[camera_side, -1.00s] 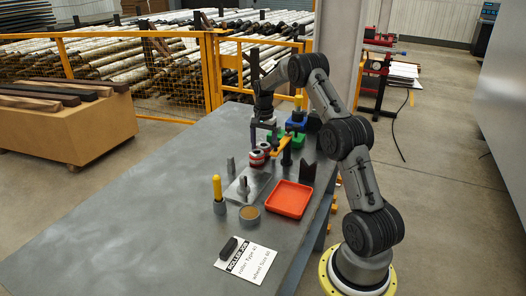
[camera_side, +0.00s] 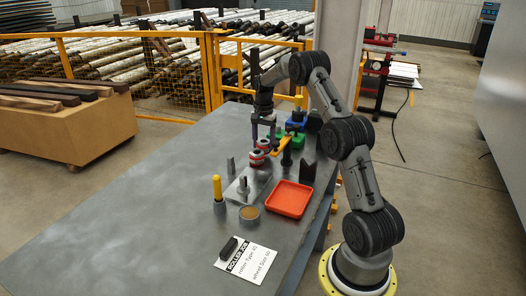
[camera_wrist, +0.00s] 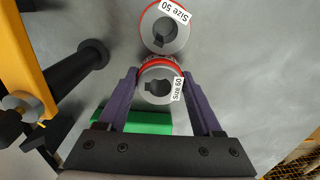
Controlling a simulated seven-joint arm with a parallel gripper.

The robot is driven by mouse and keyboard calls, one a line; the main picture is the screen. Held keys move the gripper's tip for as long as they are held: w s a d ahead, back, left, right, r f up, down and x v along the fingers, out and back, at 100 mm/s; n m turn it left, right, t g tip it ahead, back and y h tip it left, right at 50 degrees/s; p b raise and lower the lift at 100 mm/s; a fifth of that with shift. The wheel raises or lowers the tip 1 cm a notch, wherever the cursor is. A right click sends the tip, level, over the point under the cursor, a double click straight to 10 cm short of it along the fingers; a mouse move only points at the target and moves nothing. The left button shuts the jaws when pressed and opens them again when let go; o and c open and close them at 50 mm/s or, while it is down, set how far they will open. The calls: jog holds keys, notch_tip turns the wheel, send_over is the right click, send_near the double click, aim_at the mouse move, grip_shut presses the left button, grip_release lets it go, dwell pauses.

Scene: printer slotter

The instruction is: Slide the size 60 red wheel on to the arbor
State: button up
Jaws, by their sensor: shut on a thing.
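The size 60 red wheel (camera_wrist: 155,98), a grey disc with a red edge and a keyed bore, is between the purple fingers of my gripper (camera_wrist: 160,74) in the wrist view. My gripper is shut on it. In the side view my gripper (camera_side: 265,140) points down at the wheels. The size 50 red wheel (camera_wrist: 158,40) is just beyond the held wheel; in the side view it is the nearer wheel (camera_side: 257,160). A grey plate (camera_side: 235,196) with an upright post (camera_side: 242,182), which looks like the arbor, stands nearer the camera.
A yellow arm (camera_side: 281,147) and a black post (camera_side: 287,158) are close right of the wheels. A green block (camera_wrist: 148,122) lies behind my gripper. The table's left side is clear.

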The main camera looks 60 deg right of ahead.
jog(key=shift+r, duration=1.8)
jog(key=o, duration=0.9)
jog(key=c, duration=0.8)
jog(key=s+a+r, duration=0.1)
jog(key=a+r, duration=0.1)
jog(key=a, duration=0.5)
jog(key=s+a+r, duration=0.1)
jog(key=a+r, duration=0.1)
jog(key=a, duration=0.5)
jog(key=s+a+r, duration=0.1)
jog(key=a+r, duration=0.1)
jog(key=a, duration=0.6)
jog(key=shift+s+r, duration=0.2)
jog(key=shift+r, duration=0.05)
jog(key=shift+c, duration=0.2)
notch_tip(320, 180, down, 2)
jog(key=shift+s+f, duration=0.1)
jog(key=shift+f, duration=0.8)
